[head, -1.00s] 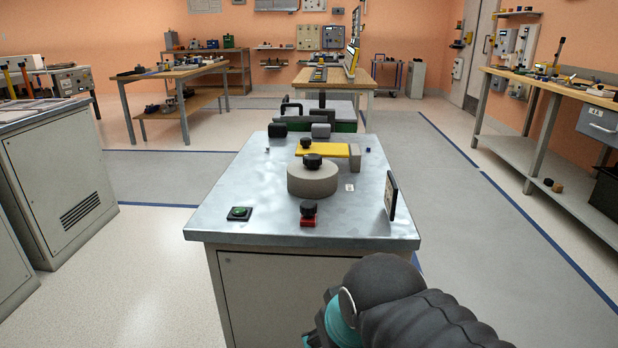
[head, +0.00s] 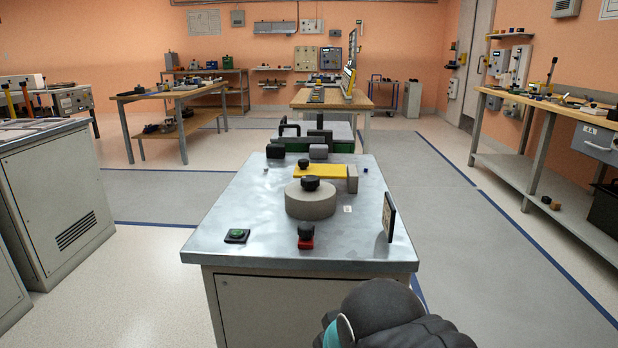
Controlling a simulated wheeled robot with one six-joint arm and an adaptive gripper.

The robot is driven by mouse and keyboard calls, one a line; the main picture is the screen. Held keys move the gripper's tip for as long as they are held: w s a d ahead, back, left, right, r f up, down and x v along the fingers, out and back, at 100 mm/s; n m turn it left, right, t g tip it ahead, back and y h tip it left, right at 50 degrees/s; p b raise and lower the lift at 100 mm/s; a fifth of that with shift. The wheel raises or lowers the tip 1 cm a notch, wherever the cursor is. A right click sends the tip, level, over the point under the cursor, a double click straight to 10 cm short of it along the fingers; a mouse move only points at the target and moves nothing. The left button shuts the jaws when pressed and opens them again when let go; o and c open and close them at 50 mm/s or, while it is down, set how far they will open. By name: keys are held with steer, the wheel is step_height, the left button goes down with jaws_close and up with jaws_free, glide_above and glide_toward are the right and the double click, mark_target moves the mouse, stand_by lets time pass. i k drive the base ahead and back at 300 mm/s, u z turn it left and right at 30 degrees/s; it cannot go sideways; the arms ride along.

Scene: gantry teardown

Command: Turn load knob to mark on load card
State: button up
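A metal-topped bench (head: 262,215) stands in front of me. A black knob (head: 310,184) sits on top of a round grey drum (head: 311,204) on it. Another black knob (head: 305,230) stands on a small red base near the front edge, and a third (head: 304,163) is at the yellow bar (head: 323,171). I cannot tell which is the load knob. A dark-framed card (head: 389,217) stands upright at the right edge, seen almost edge-on. Its marks are unreadable. Part of my arm shows at the bottom right; my gripper is out of view.
A green button on a black base (head: 237,236) lies at the bench's front left. A cabinet (head: 60,190) stands left and a workbench (head: 545,105) right. The floor right of my bench is clear.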

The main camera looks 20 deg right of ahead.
mark_target(310, 183)
steer(key=u, duration=1.7)
steer(key=i, duration=0.9)
steer(key=z, duration=2.35)
steer(key=k, duration=0.15)
steer(key=z, duration=0.1)
steer(key=i, duration=0.2)
